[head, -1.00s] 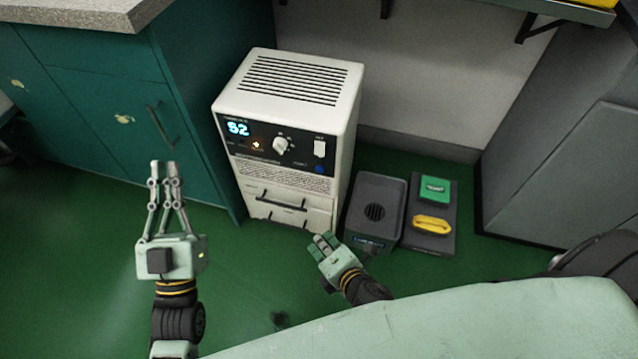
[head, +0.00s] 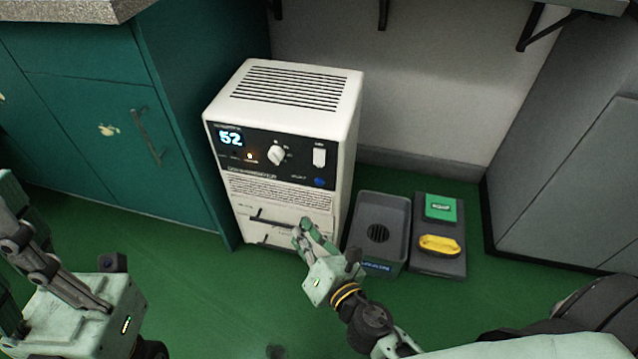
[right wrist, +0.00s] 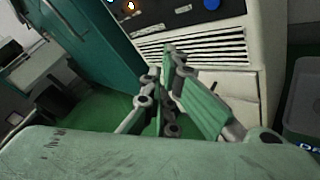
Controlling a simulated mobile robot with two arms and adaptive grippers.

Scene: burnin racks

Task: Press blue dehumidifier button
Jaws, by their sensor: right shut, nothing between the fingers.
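The white dehumidifier (head: 282,115) stands on the green floor against the teal cabinet. The blue button also shows at the top of the right wrist view (right wrist: 211,4). My right gripper (head: 304,230) is shut and empty, in front of the drawer area, below the blue button and apart from it in the picture. My left gripper (head: 80,310) is at the lower left; its fingertips are not clearly visible.
A grey vented tray (head: 383,203) and a dark tray (head: 456,268) with a green block (head: 441,208) and a yellow handle (head: 440,245) lie right of the dehumidifier. The teal cabinet (head: 185,110) is at left, a grey cabinet (head: 560,190) at right. The floor in front is open.

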